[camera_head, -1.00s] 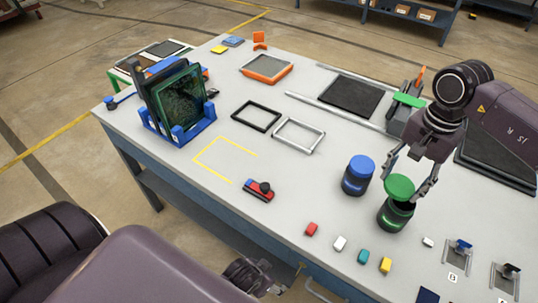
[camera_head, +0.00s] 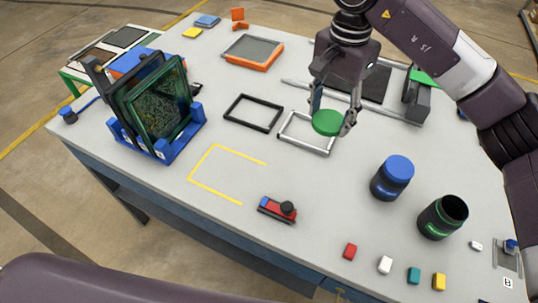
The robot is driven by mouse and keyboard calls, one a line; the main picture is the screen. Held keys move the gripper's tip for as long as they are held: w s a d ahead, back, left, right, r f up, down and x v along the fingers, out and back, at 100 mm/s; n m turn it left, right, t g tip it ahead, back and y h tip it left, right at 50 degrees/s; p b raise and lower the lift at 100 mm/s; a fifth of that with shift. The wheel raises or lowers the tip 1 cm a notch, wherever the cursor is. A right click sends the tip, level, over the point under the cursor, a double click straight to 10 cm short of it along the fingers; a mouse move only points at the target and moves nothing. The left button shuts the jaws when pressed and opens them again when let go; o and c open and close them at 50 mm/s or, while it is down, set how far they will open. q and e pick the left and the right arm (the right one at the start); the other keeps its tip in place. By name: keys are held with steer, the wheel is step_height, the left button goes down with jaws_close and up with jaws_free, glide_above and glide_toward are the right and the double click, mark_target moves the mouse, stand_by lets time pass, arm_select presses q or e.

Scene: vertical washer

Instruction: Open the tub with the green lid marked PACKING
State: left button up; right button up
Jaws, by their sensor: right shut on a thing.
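The tub (camera_head: 440,220) with green print stands upright at the right of the table, its dark mouth open and uncovered; its print is too small to read. Its green lid (camera_head: 327,123) is in my right gripper (camera_head: 333,118), which is shut on it above the light grey frame, up and to the left of the tub. A similar tub with a blue lid (camera_head: 392,178) stands beside the open tub, closed. My left gripper is not clearly in view; only a part of my left arm shows at the bottom.
Small red, white, teal and yellow blocks (camera_head: 414,275) line the front edge. A red-and-black tool (camera_head: 277,209) lies left of them. A black frame (camera_head: 253,113) and a blue rack (camera_head: 160,144) of boards stand further left. The yellow-marked area (camera_head: 215,180) is clear.

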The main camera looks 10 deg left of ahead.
mark_target(312, 172)
steer(key=shift+w+a, duration=0.25)
steer(key=shift+a, duration=0.2)
step_height(312, 172, down, 19)
steer(key=p, duration=0.5)
steer(key=shift+s, duration=0.15)
steer(key=shift+f, duration=0.35)
arm_select(q)
steer(key=r, duration=0.1)
steer(key=s+r, duration=0.1)
steer(key=a+r, duration=0.1)
steer(key=r, duration=0.1)
steer(key=shift+s+r, duration=0.1)
steer(key=shift+s, duration=0.1)
arm_select(e)
steer(key=shift+f+b, duration=0.2)
steer(key=shift+b, duration=0.1)
steer(key=o, duration=1.3)
arm_select(q)
steer(key=shift+f, duration=0.2)
arm_select(e)
steer(key=shift+r, duration=0.1)
